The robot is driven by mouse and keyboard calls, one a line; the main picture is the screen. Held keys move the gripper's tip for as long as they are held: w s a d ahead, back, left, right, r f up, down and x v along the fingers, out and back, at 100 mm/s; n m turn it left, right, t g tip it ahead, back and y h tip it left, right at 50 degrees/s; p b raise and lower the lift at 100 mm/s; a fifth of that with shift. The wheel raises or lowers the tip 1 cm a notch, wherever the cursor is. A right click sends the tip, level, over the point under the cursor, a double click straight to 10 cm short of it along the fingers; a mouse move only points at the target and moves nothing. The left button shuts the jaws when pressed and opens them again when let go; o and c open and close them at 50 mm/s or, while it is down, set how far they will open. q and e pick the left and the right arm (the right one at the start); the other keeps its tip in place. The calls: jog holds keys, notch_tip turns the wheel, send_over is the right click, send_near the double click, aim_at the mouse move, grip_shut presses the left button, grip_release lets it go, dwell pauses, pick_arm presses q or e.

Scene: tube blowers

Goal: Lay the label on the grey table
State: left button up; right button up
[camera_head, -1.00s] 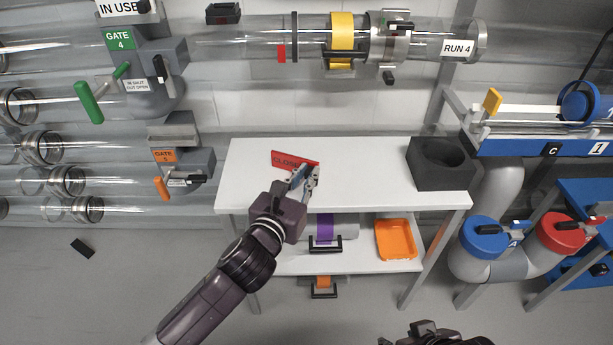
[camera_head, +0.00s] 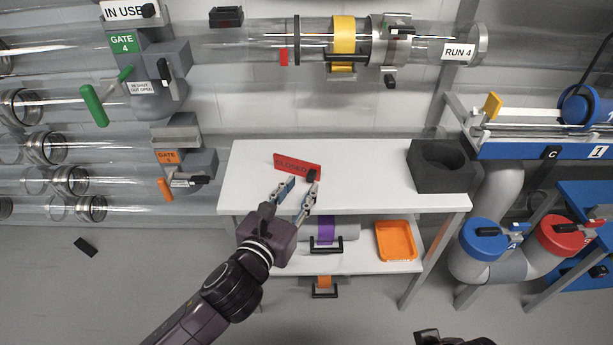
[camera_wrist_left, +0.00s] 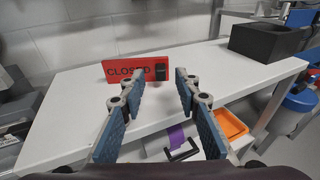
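The red label (camera_head: 290,162) reading CLOSED is on the light grey table top (camera_head: 380,185), left of its middle. A small black block (camera_head: 312,174) is at its right end. The label also shows in the left wrist view (camera_wrist_left: 125,69), ahead of my fingers; I cannot tell whether it lies fully flat. My left gripper (camera_head: 297,188) is open and empty just in front of the label, its fingertips spread apart in the left wrist view (camera_wrist_left: 160,76). My right gripper (camera_head: 440,338) shows only partly at the bottom edge; its fingers are not clear.
A dark block with a round hollow (camera_head: 440,167) stands at the table's right end. The lower shelf (camera_head: 355,264) holds an orange tray (camera_head: 396,240) and a tube with a purple band (camera_head: 325,230). Clear tubes and gates are behind and left. The table's middle right is clear.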

pick_arm(q)
jog(key=v, duration=0.6)
jog(key=shift+s+p, duration=0.35)
jog(key=shift+p, duration=0.05)
jog(key=shift+a, duration=0.15)
jog(key=s+a+f+n+g+y, duration=0.45)
jog(key=a+f+n, duration=0.5)
jog(key=n, duration=0.95)
jog(key=s+a+f+n+g+y, duration=0.1)
jog(key=s+a+f+n+g, duration=0.2)
jog(key=s+n, duration=0.5)
jog(key=s+a+f+n+g, duration=0.4)
jog(key=s+f+n, duration=0.2)
jog(key=s+n, duration=0.3)
jog(key=n, duration=0.2)
jog(key=shift+a+f+n+y, duration=0.2)
jog(key=shift+f+n+y, duration=0.1)
jog(key=shift+f+y, duration=0.05)
jog(key=shift+w+f, duration=0.1)
